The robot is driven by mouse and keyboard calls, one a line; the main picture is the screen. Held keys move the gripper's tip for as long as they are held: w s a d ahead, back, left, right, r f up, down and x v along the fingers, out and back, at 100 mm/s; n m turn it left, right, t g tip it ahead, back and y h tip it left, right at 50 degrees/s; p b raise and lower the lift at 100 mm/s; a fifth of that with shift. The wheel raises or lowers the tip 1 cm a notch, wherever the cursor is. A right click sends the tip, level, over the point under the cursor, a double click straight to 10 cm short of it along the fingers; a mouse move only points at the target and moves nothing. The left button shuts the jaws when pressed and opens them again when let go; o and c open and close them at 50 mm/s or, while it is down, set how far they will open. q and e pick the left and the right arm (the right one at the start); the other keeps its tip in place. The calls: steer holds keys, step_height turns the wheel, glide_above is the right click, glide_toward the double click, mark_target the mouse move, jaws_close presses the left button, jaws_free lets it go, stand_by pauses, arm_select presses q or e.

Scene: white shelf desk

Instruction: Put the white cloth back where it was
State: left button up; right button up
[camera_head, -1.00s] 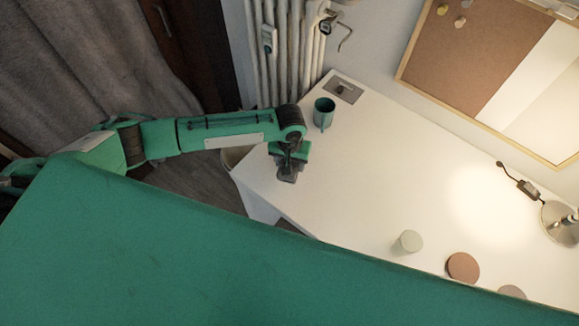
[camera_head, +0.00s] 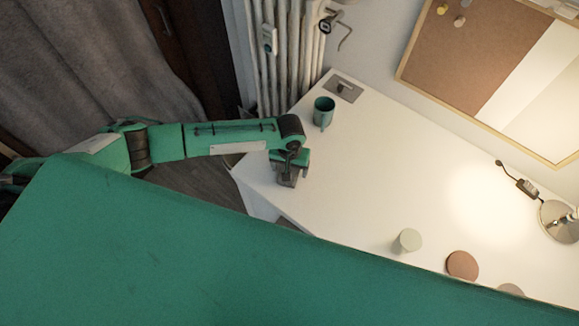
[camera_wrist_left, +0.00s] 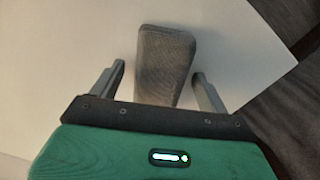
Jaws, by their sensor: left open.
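My left gripper (camera_head: 287,178) is over the near left end of the white desk (camera_head: 355,180). In the left wrist view the gripper (camera_wrist_left: 157,82) is open, one finger on each side of a grey, finely textured, elongated thing (camera_wrist_left: 165,55). Gaps show between the thing and both fingers. No other cloth shows. My right gripper is not in view.
A teal mug (camera_head: 324,112) stands near the gripper, by a grey plate (camera_head: 343,88) at the back corner. A pale cylinder (camera_head: 410,240), a brown disc (camera_head: 462,265) and a lamp (camera_head: 558,222) are further right. The desk's middle is clear.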

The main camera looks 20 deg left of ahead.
arm_select(q)
step_height(320, 180, up, 12)
steer(key=b, duration=0.1)
steer(key=shift+r+b, duration=0.15)
steer(key=shift+b, duration=0.25)
stand_by(0.4)
